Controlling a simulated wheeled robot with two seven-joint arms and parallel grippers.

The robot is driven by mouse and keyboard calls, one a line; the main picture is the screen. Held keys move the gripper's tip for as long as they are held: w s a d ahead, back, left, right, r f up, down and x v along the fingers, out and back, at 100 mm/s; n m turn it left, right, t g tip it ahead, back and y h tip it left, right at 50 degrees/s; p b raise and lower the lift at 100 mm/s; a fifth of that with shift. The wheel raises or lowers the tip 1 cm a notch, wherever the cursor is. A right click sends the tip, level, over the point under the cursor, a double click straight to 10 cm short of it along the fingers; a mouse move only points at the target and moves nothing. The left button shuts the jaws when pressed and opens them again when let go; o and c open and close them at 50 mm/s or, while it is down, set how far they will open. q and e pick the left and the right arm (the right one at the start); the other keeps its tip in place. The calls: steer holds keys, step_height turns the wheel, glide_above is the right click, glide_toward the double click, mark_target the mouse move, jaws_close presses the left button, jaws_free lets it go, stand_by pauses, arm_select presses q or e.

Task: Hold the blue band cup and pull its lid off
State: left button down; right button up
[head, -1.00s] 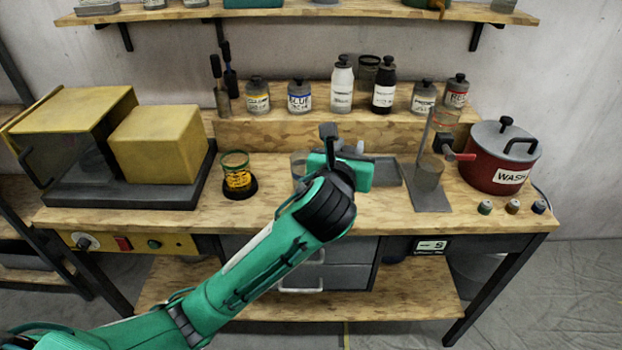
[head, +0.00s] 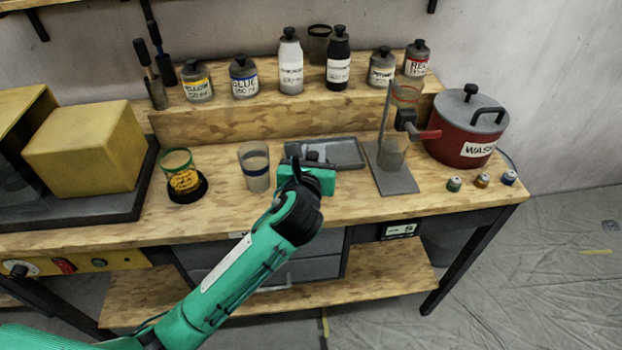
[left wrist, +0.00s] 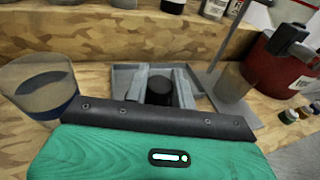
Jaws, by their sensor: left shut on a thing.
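The blue band cup (head: 256,170) is a clear cup with a blue band, upright on the bench. Its top looks open, and it also shows at the left of the left wrist view (left wrist: 38,88). My left gripper (head: 314,158) is to the right of the cup, apart from it, over the grey tray. In the left wrist view its two grey fingers (left wrist: 160,88) are shut on a dark round piece (left wrist: 159,86), which looks like the lid's knob. The rest of the lid is hidden, and I cannot tell whether it touches the tray. My right gripper is not in view.
The grey tray (head: 345,150) lies behind my gripper. A stand (head: 398,180) and red pot (head: 466,130) are to its right. A green-banded cup (head: 178,162) is on the left. Several bottles line the rear shelf. The bench front is fairly clear.

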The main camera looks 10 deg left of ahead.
arm_select(q)
step_height(320, 180, down, 4)
steer(key=shift+r, duration=0.1)
step_height(320, 180, down, 4)
steer(key=shift+r+b, duration=0.2)
steer(key=shift+b, duration=0.15)
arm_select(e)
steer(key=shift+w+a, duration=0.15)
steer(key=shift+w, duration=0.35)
arm_select(q)
steer(key=shift+f, duration=0.1)
steer(key=c, duration=1.2)
jaws_free()
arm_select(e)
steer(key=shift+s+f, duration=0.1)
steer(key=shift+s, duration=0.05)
arm_select(q)
steer(key=shift+o, duration=0.2)
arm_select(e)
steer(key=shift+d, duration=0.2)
